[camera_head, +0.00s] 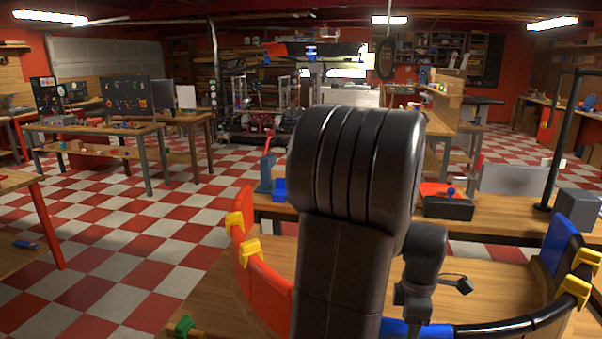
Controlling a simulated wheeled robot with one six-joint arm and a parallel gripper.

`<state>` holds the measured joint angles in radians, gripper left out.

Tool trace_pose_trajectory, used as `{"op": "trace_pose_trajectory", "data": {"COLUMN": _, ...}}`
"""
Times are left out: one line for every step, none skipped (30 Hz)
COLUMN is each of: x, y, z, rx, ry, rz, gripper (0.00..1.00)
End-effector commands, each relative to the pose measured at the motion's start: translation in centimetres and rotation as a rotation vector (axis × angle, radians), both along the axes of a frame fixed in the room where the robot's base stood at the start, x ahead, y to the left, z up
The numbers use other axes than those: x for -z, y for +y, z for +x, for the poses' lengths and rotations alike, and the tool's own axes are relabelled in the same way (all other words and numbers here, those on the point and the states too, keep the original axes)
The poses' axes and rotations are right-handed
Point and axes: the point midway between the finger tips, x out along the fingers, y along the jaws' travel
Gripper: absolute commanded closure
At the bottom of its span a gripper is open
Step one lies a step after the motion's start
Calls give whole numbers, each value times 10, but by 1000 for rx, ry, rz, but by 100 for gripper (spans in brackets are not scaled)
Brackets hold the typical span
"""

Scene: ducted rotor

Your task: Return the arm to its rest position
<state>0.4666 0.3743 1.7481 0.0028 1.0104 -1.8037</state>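My dark arm rises through the middle of the view, with its thick upper joint blocking much of the scene behind. My gripper (412,308) hangs at the lower end of the slim wrist, right of the thick link. It is small and dark, and its fingers cannot be made out. Below and around it is a large ring of curved duct pieces on a wooden table (480,288). A red segment (266,278) with yellow clips (249,250) is at left. A blue segment (562,243) and a black segment (492,328) are at right. The ring's centre is partly hidden.
Behind the ring is a bench (480,226) with a blue vise-like tool (266,178), a dark toolbox (447,207), a grey box (577,208) and a black stand (562,140). A green clip (184,326) is at front left. The checkered floor (130,240) at left is largely open.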

Motion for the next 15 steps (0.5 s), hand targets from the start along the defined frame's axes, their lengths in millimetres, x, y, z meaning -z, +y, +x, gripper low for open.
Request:
{"op": "trace_pose_trajectory", "data": {"x": -15, "y": 0, "z": 0, "rx": 0, "ry": 0, "rz": 0, "gripper": 33}}
{"op": "trace_pose_trajectory", "data": {"x": -20, "y": 0, "z": 0, "rx": 0, "ry": 0, "rz": 0, "gripper": 33}}
{"op": "trace_pose_trajectory", "data": {"x": -26, "y": 0, "z": 0, "rx": 0, "ry": -1, "rz": 0, "gripper": 33}}
{"op": "trace_pose_trajectory", "data": {"x": -31, "y": 0, "z": 0, "rx": 0, "ry": -2, "rz": 0, "gripper": 33}}
{"op": "trace_pose_trajectory", "data": {"x": -29, "y": 0, "z": 0, "rx": 0, "ry": -1, "rz": 0, "gripper": 33}}
{"op": "trace_pose_trajectory", "data": {"x": -37, "y": 0, "z": 0, "rx": 0, "ry": -1, "rz": 0, "gripper": 33}}
{"op": "trace_pose_trajectory", "data": {"x": -43, "y": 0, "z": 0, "rx": 0, "ry": -1, "rz": 0, "gripper": 33}}
{"op": "trace_pose_trajectory", "data": {"x": -47, "y": 0, "z": 0, "rx": 0, "ry": 0, "rz": 0, "gripper": 33}}
{"op": "trace_pose_trajectory", "data": {"x": -53, "y": 0, "z": 0, "rx": 0, "ry": -1, "rz": 0, "gripper": 33}}
{"op": "trace_pose_trajectory", "data": {"x": -58, "y": 0, "z": 0, "rx": 0, "ry": 0, "rz": 0, "gripper": 33}}
{"op": "trace_pose_trajectory", "data": {"x": -62, "y": 0, "z": 0, "rx": 0, "ry": 0, "rz": 0, "gripper": 33}}
{"op": "trace_pose_trajectory", "data": {"x": -67, "y": 0, "z": 0, "rx": 0, "ry": 0, "rz": 0, "gripper": 33}}
{"op": "trace_pose_trajectory", "data": {"x": -70, "y": 0, "z": 0, "rx": 0, "ry": 1, "rz": 0, "gripper": 33}}
{"op": "trace_pose_trajectory", "data": {"x": -73, "y": 0, "z": 0, "rx": 0, "ry": 1, "rz": 1, "gripper": 33}}
{"op": "trace_pose_trajectory", "data": {"x": -76, "y": 0, "z": 0, "rx": 0, "ry": 1, "rz": 0, "gripper": 33}}
